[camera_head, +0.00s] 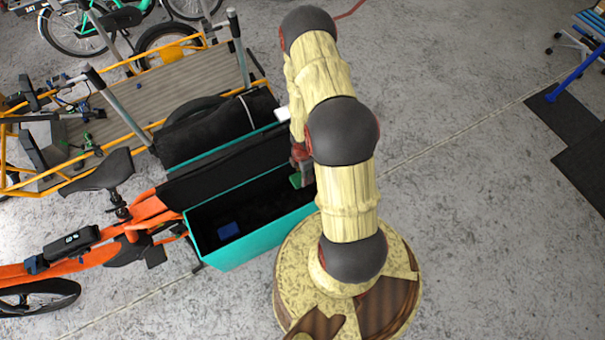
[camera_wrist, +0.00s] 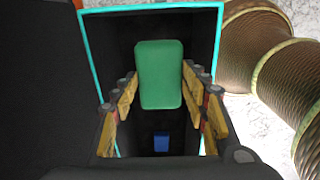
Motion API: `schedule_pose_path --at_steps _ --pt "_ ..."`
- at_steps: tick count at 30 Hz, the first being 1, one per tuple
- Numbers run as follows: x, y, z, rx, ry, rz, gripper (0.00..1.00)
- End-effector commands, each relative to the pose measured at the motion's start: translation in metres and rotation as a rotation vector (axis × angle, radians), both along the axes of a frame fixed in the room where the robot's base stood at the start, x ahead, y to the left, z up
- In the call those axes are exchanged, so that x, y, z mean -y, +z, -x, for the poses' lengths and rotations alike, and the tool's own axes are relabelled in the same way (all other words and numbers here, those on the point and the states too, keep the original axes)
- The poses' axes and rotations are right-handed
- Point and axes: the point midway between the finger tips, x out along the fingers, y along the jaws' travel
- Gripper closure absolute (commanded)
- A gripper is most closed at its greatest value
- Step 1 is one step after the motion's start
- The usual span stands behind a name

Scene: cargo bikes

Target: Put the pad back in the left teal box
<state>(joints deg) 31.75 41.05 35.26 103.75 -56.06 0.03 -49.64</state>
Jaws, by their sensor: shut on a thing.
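My gripper (camera_wrist: 159,80) is shut on a green pad (camera_wrist: 159,62), with its yellowish fingers on the pad's two sides. In the head view the pad (camera_head: 296,181) shows as a small green patch below my gripper (camera_head: 301,165), at the right end of the near teal box (camera_head: 258,243). The wrist view looks down into a dark box with a teal rim (camera_wrist: 150,8), and the pad is over its opening. The pad's height above the floor of the box is unclear. My arm hides part of the box's right end.
A small blue block (camera_head: 229,230) lies in the near box, also visible in the wrist view (camera_wrist: 161,142). A black cover or bag (camera_head: 215,130) stands behind it, above another teal edge (camera_head: 215,153). An orange bike (camera_head: 150,213) is at left.

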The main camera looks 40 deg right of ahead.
Motion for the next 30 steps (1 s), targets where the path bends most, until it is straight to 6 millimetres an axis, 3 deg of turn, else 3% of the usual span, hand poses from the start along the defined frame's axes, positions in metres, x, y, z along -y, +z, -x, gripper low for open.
schedule_pose_path --at_steps 1,30 --pt "0.0 -0.012 0.0 0.0 0.0 0.0 0.76" --pt "0.0 -0.134 0.0 0.001 0.0 0.0 0.76"
